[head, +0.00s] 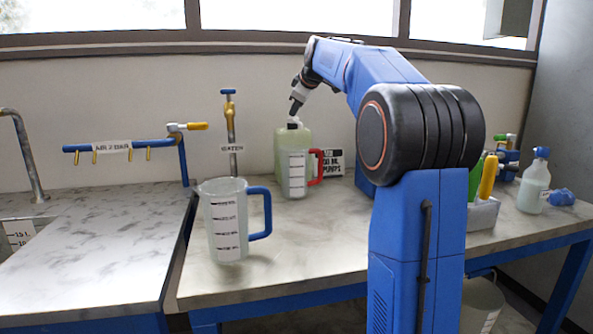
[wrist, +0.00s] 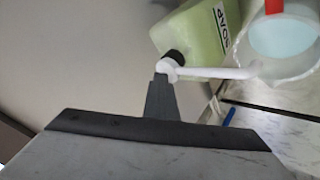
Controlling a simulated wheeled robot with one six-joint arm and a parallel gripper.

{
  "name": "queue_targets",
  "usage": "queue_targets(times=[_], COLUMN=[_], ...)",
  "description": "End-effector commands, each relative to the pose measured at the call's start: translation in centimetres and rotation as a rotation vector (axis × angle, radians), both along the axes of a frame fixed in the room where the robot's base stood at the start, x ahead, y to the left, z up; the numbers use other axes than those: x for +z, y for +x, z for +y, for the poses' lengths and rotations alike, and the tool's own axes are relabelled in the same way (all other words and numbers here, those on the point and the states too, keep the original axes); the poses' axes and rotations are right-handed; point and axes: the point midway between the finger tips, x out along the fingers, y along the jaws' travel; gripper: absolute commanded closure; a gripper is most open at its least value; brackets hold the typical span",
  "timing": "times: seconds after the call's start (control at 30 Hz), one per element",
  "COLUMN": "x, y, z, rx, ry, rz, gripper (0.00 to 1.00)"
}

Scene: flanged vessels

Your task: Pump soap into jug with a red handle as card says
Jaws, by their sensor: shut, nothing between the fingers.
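The jug with a red handle (head: 296,176) stands on the bench in front of the pale green soap container (head: 284,148). In the wrist view the jug (wrist: 284,38) shows pale liquid inside, and the container (wrist: 188,28) carries a SOAP label. The white pump head (wrist: 168,68) has its spout reaching over the jug's rim. My gripper (head: 295,108) is shut and points down above the pump. In the wrist view its fingertips (wrist: 161,80) are at the pump head, seemingly touching it. The card (head: 335,163) is partly hidden; "ML" and "PUMPS" are readable.
A jug with a blue handle (head: 228,222) stands at the bench's front left. A spray bottle (head: 533,185) and a tool holder (head: 483,213) stand at right.

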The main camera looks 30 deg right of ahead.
Motion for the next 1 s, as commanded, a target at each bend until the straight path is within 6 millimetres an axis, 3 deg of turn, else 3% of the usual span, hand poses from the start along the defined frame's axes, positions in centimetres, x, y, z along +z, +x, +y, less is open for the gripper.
queue_targets(times=[0.03, 0.23, 1.0], x=[-4.3, -4.3, 1.2], y=[0.5, 0.5, 0.7], z=[-0.3, -0.3, -0.3], rx=[0.003, 0.003, 0.003], ry=[0.021, 0.021, 0.022], rz=[0.075, 0.075, 0.07], gripper=[1.0, 1.0, 1.0])
